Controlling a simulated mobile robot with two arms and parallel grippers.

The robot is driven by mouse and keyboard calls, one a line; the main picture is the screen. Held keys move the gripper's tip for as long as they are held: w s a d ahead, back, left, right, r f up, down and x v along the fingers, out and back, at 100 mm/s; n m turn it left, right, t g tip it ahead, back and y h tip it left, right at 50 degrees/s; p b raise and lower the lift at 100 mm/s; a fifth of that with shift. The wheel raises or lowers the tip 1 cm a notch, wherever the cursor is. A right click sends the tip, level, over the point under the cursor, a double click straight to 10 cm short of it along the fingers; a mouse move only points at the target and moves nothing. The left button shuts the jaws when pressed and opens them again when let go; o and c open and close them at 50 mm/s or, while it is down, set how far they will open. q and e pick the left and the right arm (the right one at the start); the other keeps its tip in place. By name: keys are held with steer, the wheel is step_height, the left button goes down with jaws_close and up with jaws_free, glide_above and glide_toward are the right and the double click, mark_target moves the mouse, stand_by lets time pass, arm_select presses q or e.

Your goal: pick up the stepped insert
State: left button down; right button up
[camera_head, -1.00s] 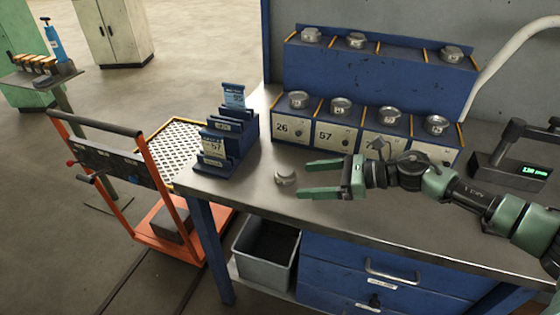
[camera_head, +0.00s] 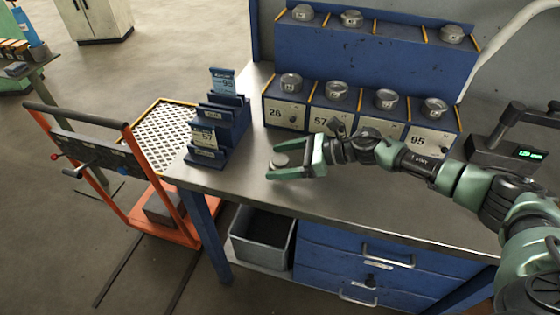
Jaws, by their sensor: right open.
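The stepped insert (camera_head: 281,160), a small round grey metal piece, lies on the steel workbench top (camera_head: 380,208) near its left part. My right gripper (camera_head: 276,166) reaches in from the right, low over the bench. It is open, with its green fingers pointing left and the insert between them near the tips. I cannot tell whether either finger touches the insert. Part of the insert is hidden by the gripper. My left gripper is not in view.
A blue rack (camera_head: 375,55) holds several similar metal pieces behind the gripper. A blue card holder (camera_head: 222,130) stands left of the insert. A digital gauge (camera_head: 505,155) sits at right. An orange trolley (camera_head: 130,185) stands left of the bench. The bench front is clear.

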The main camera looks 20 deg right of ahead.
jaws_close()
steer(key=shift+w+r, duration=0.1)
steer(key=shift+r, duration=0.05)
